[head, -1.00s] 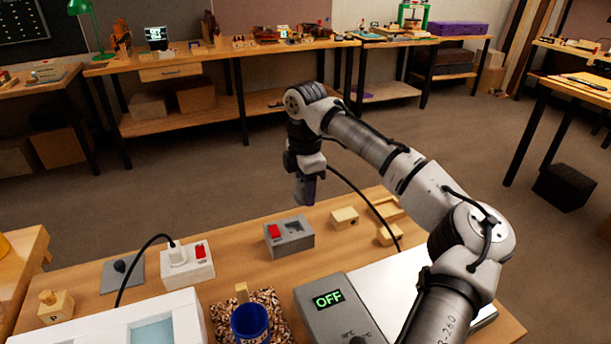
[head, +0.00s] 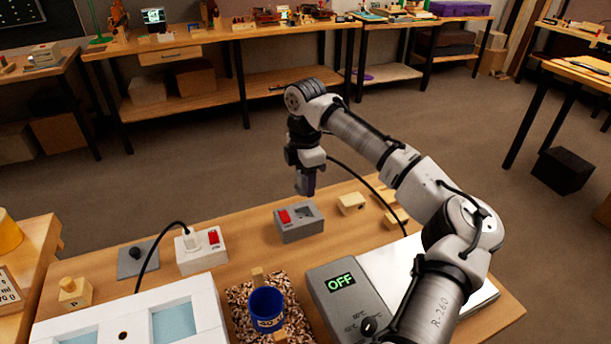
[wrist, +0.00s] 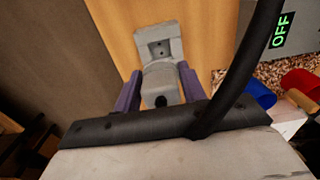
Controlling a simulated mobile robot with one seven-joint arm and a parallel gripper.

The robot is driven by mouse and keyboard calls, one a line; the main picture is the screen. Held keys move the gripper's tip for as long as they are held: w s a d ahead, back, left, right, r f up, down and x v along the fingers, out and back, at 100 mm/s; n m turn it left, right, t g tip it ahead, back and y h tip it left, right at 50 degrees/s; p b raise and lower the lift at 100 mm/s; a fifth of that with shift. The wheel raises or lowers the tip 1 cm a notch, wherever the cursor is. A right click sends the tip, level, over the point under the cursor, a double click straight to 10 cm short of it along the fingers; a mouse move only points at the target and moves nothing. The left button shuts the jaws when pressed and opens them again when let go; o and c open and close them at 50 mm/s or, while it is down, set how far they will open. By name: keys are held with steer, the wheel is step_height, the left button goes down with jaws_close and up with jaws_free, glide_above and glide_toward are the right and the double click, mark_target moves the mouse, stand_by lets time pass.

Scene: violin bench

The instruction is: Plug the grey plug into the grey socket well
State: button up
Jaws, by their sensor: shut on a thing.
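The grey socket block (head: 287,234) sits on the bench, with a red switch on its left and a dark well (head: 305,212) on its right. My gripper (head: 306,188), with purple fingers, hangs above and slightly behind the block. It is shut on the grey plug (wrist: 160,80), which shows between the fingers in the wrist view with its black cable (wrist: 245,70) trailing off. Beyond the plug, the socket block (wrist: 172,33) shows its well with small holes; the plug covers part of the block. The plug appears apart from the well; its tip is hidden.
A white socket (head: 203,259) with a white plug stands to the left. A blue mug (head: 267,312) and a grey heater showing OFF (head: 330,296) are in front. Wooden blocks (head: 351,204) lie right of the grey socket. The black cable (head: 372,190) drapes to the right.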

steer(key=shift+f+b, duration=1)
steer(key=shift+f, duration=1.85)
steer(key=shift+p, duration=1.1)
steer(key=shift+f+b, duration=0.55)
steer(key=shift+f, duration=0.65)
steer(key=o, duration=1)
step_height(320, 180, up, 14)
steer(key=shift+r+b, duration=0.1)
steer(key=shift+b, duration=0.45)
steer(key=shift+s, duration=0.1)
